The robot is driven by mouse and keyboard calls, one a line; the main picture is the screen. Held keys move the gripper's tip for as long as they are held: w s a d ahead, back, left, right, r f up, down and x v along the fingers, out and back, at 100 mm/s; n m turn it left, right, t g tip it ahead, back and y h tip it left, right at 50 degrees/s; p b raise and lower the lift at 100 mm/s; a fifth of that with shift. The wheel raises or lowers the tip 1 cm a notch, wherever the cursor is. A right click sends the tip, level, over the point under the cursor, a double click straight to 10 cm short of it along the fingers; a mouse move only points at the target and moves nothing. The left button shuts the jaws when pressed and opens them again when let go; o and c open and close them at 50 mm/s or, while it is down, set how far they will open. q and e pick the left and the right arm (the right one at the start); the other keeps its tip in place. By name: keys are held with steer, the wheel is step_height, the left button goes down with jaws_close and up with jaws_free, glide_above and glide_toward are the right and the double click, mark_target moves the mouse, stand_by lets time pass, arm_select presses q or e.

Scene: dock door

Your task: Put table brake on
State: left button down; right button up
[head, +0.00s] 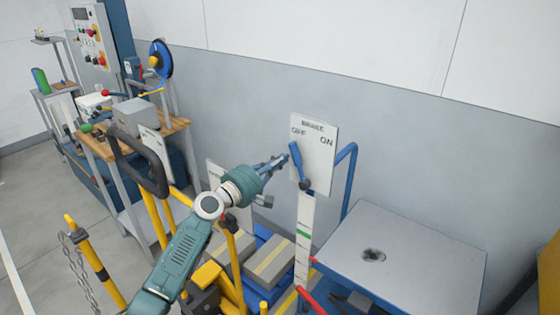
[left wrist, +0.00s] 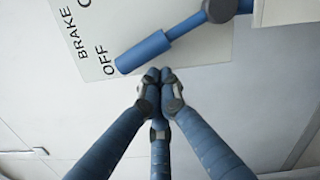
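The brake lever (head: 298,163) is a blue handle on a white panel (head: 326,150) marked BRAKE, OFF and ON. It tilts up and left, with its tip under OFF. The lever also shows in the left wrist view (left wrist: 148,51), with its pivot at upper right. My left gripper (head: 284,158) is just left of the lever's upper part. In the left wrist view its fingertips (left wrist: 159,75) are drawn together with nothing between them, close to the handle. I cannot tell whether they touch it. The lift table (head: 440,232) has a grey top and stands right of the panel. My right gripper is not in view.
Yellow posts and a dark handle (head: 142,160) stand left of my left arm. Boxes (head: 270,262) lie on a blue base below the panel. A workbench (head: 100,148) with tools is at the left. A blue bent rail (head: 349,175) runs beside the panel.

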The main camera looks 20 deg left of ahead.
arm_select(q)
steer(key=shift+d+r, duration=0.1)
steer(key=shift+s+d+r+m, duration=0.1)
steer(key=shift+d+m, duration=0.05)
steer(key=shift+m, duration=0.15)
